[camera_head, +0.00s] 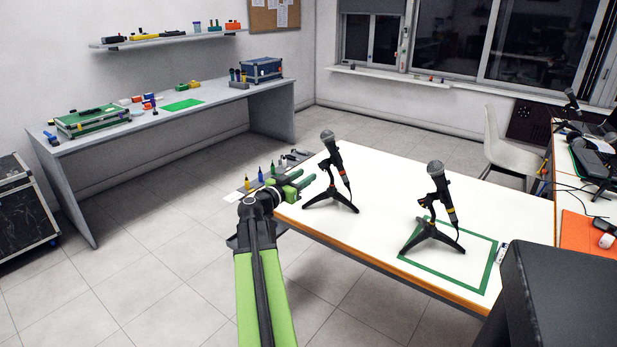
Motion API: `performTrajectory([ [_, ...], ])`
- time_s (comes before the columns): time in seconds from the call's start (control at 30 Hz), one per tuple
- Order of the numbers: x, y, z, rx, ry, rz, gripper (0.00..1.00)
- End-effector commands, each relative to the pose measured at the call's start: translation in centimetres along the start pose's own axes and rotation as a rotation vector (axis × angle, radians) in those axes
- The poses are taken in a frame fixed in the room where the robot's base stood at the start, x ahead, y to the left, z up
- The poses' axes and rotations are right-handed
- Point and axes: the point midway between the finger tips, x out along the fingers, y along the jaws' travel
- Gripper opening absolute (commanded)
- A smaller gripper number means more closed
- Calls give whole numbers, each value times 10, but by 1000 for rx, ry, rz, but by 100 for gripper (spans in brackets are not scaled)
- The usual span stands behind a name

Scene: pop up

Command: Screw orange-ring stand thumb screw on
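Two black microphones on small tripod stands stand on the white table. The left stand (331,198) is near the table's left end. The right stand (432,235) is on the green-outlined square (492,262). The thumb screw is too small to make out. My gripper (307,179), with green fingers, is at the table's left end, left of the left stand. Its fingers look apart, with nothing visible between them.
A dark mat (258,180) with small bottles and tools lies behind my gripper. A white chair (513,148) stands beyond the table, and a large dark box (558,295) blocks the lower right. Another workbench (215,97) stands along the left wall. The floor between is clear.

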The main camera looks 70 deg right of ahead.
Motion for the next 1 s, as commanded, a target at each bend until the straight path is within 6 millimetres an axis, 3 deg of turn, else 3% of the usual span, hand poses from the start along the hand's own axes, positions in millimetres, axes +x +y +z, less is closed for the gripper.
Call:
performTrajectory([
  [0.57,86,-2,1,-1,-2,1,38],
  [0.83,80,-1,1,-1,-2,-2,2],
  [1.0,80,-1,1,-1,-2,-2,0],
])
